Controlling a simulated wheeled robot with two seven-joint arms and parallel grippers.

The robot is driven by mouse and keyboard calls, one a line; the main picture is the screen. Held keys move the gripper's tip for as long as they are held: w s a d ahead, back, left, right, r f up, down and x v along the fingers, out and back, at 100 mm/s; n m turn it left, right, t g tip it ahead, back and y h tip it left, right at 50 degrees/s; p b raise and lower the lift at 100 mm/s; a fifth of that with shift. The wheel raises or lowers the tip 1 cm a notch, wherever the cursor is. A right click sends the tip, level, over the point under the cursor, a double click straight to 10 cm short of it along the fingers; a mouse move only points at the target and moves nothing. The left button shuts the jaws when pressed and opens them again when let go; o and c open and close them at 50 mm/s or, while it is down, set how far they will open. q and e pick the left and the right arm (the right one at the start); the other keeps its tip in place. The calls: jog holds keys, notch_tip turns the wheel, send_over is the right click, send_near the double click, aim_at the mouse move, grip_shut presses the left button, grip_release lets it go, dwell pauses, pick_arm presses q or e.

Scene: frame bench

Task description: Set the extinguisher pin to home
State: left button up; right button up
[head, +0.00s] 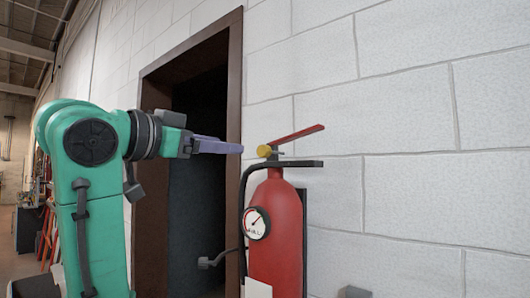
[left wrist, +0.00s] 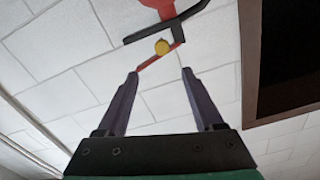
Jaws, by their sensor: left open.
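A red fire extinguisher (head: 277,225) stands upright by the white block wall, with a round gauge (head: 257,223), a black lower handle (head: 290,164) and a raised red lever (head: 297,135). A yellow round pin head (head: 264,151) sits at the valve, left of the lever. My left gripper (head: 240,149) points right at the pin and stops a little short of it. In the left wrist view, the gripper (left wrist: 160,75) is open and empty, and the yellow pin head (left wrist: 162,46) lies ahead between the fingers, apart from them. My right gripper is not in view.
A dark doorway with a brown frame (head: 234,100) is behind my left gripper. The block wall (head: 420,120) is close behind the extinguisher. A black hose runs down its left side. Small grey objects show low on both sides of it.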

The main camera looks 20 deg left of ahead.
aim_at(261, 151)
pick_arm(q)
jog(key=p+x, duration=0.6)
jog(key=x, duration=0.7)
jog(key=shift+w+a+r, duration=0.1)
jog(key=shift+a+r, duration=0.05)
jog(key=shift+a, duration=0.05)
jog(key=shift+w+d+f+p, duration=0.2)
jog(key=shift+w+p, duration=0.15)
jog(key=shift+w, duration=0.15)
jog(key=shift+w+a+f, duration=0.1)
jog(key=shift+f, duration=0.05)
grip_shut()
